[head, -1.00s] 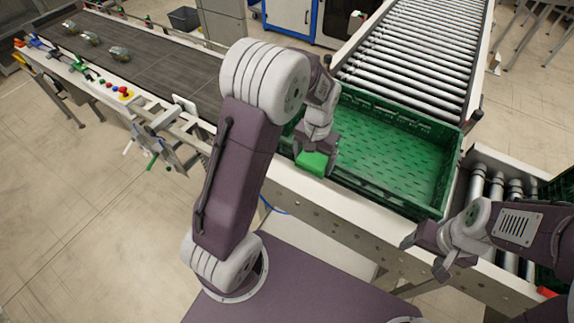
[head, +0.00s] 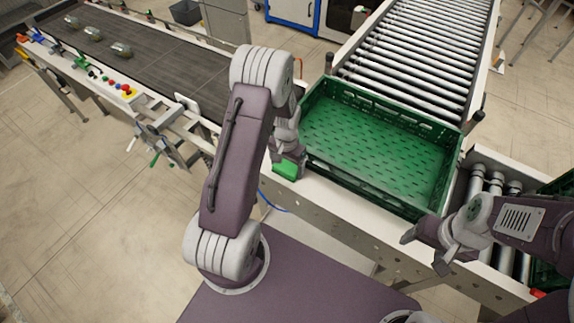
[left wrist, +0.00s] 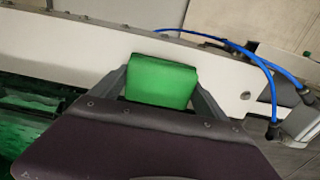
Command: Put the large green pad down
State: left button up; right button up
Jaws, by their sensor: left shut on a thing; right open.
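The large green pad (head: 286,171) is a bright green block. It also fills the space between the fingers in the left wrist view (left wrist: 161,83). My left gripper (head: 288,163) is shut on the pad, beside the left end of the green crate and over the white conveyor side rail. I cannot tell whether the pad touches the rail. My right gripper (head: 424,251) is open and empty, in front of the crate's near right corner.
The empty green crate (head: 433,213) sits on the conveyor. A roller track (head: 415,50) runs behind it. The dark belt (head: 150,60) at the left carries several small items. A blue hose (left wrist: 250,55) hangs by the white rail (left wrist: 60,38).

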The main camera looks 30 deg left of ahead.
pick_arm(q)
jog(key=shift+s+d+f+b, duration=0.1)
jog(key=shift+s+f+b, duration=0.25)
jog(key=o, duration=1.6)
jog(key=shift+s, duration=0.1)
jog(key=shift+d, duration=0.15)
pick_arm(e)
jog(key=shift+s+d+f, duration=0.25)
jog(key=shift+s+f, duration=0.05)
jog(key=shift+s, duration=0.1)
